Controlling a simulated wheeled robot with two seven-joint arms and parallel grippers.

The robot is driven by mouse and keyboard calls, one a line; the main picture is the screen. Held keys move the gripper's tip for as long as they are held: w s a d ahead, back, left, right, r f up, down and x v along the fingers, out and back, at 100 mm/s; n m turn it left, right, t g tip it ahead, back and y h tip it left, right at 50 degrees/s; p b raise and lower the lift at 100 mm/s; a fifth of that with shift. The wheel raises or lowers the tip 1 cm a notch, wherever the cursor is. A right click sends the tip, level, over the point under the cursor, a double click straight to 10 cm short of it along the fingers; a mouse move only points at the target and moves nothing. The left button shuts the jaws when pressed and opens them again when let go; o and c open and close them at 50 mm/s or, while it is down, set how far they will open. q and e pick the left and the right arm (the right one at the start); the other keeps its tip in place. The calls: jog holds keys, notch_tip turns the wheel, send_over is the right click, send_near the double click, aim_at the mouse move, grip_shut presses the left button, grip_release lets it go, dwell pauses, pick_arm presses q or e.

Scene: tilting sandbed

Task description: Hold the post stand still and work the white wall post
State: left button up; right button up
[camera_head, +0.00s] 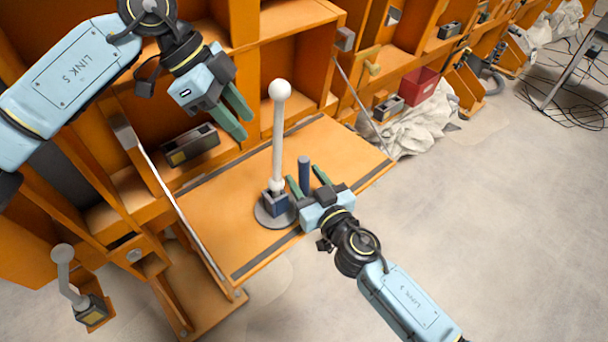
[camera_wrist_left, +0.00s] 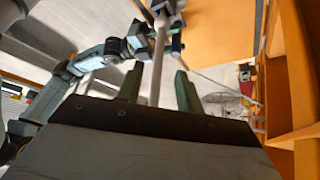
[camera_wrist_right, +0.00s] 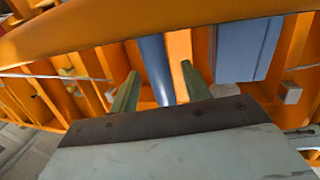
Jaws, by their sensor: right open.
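My left gripper (camera_head: 245,127) is open, up and left of the white post. In the left wrist view, the post (camera_wrist_left: 157,65) appears beyond and between the fingers.
The stand rests on an orange board (camera_head: 225,215) with dark strips, before orange shelving (camera_head: 290,20). A dark box (camera_head: 190,146) lies left. A red bin (camera_head: 418,85) stands right.

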jog(key=shift+w+a, duration=0.25)
jog(key=shift+w, duration=0.35)
